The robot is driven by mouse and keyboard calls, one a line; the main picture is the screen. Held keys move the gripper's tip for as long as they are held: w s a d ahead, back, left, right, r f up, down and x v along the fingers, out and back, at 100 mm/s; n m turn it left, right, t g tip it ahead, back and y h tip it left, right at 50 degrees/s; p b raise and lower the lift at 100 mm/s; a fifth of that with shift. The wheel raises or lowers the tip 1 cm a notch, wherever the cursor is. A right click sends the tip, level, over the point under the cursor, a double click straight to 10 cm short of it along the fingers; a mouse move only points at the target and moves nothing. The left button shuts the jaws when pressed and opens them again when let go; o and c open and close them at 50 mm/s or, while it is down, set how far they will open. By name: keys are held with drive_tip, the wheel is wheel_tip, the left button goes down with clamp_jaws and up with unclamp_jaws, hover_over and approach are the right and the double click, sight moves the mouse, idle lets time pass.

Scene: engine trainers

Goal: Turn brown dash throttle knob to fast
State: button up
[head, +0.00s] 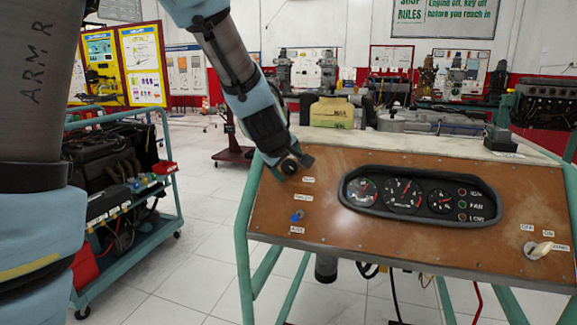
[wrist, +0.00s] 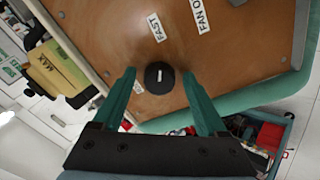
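The throttle knob (wrist: 152,84) is round and black with a short white mark, on the brown dash panel (wrist: 105,25). In the wrist view the mark runs roughly up and down. A FAST label (wrist: 155,28) lies above the knob, and a second label (wrist: 137,88) at its lower left is partly hidden by a finger. My gripper (wrist: 159,73) is open, with one green finger on each side of the knob and gaps showing. In the head view my gripper (head: 291,163) is at the panel's upper left; knob and dark gripper parts are hard to tell apart there.
On the panel (head: 330,235) are a blue switch (head: 297,216), a gauge cluster (head: 402,195) and a pale key or switch (head: 538,250) at right. A FAN ON label (wrist: 200,14) is near the knob. An engine cart (head: 115,175) stands left; floor between is clear.

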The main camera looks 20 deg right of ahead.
drive_tip(key=shift+o, duration=0.2)
drive_tip(key=p+v, duration=0.4)
drive_tip(key=v, duration=0.6)
drive_tip(key=shift+s+a+r, duration=0.2)
drive_tip(key=shift+s+r, duration=0.05)
drive_tip(key=shift+a, duration=0.1)
drive_tip(key=s+a+f+m+g+y, duration=0.1)
drive_tip(key=a+f, duration=0.3)
drive_tip(key=a, duration=0.6)
drive_tip(key=s+a+f+m+g+y, duration=0.2)
drive_tip(key=a+f+g+y, duration=0.1)
drive_tip(key=a, duration=0.7)
drive_tip(key=s+a+f+m+g+y, duration=0.1)
drive_tip(key=a+f, duration=0.4)
drive_tip(key=a, duration=0.6)
drive_tip(key=shift+s+f+m+g+y, duration=0.2)
drive_tip(key=shift+f+m+g+y, duration=0.15)
drive_tip(key=shift+y, duration=0.25)
drive_tip(key=shift+a+r, duration=0.15)
